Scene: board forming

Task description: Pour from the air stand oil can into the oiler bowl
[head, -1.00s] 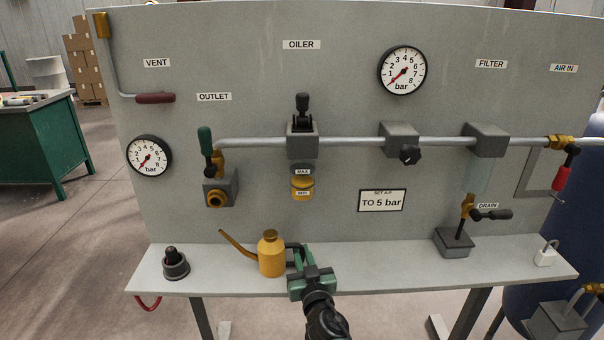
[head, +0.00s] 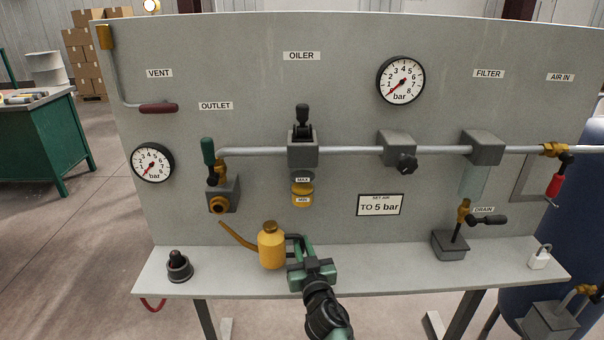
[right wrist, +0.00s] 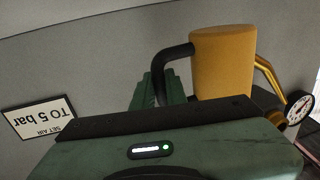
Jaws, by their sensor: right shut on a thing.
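The yellow oil can (head: 271,247) has a long spout pointing up and left and a dark handle on its right side. My right gripper (head: 296,250) is shut on that handle and holds the can roughly upright, low over the shelf. In the right wrist view the can (right wrist: 222,65) and its dark handle show beyond my green gripper body. The oiler bowl (head: 302,190) hangs under the oiler block, above and right of the can. It has MAX and MIN labels and yellow oil in its lower part. My left gripper is not in view.
The shelf (head: 370,275) runs along the panel's foot. A dark knobbed cap (head: 179,267) stands at its left end, and the drain block (head: 450,244) and a padlock (head: 539,258) are to the right. The outlet valve (head: 219,195) juts out left of the bowl.

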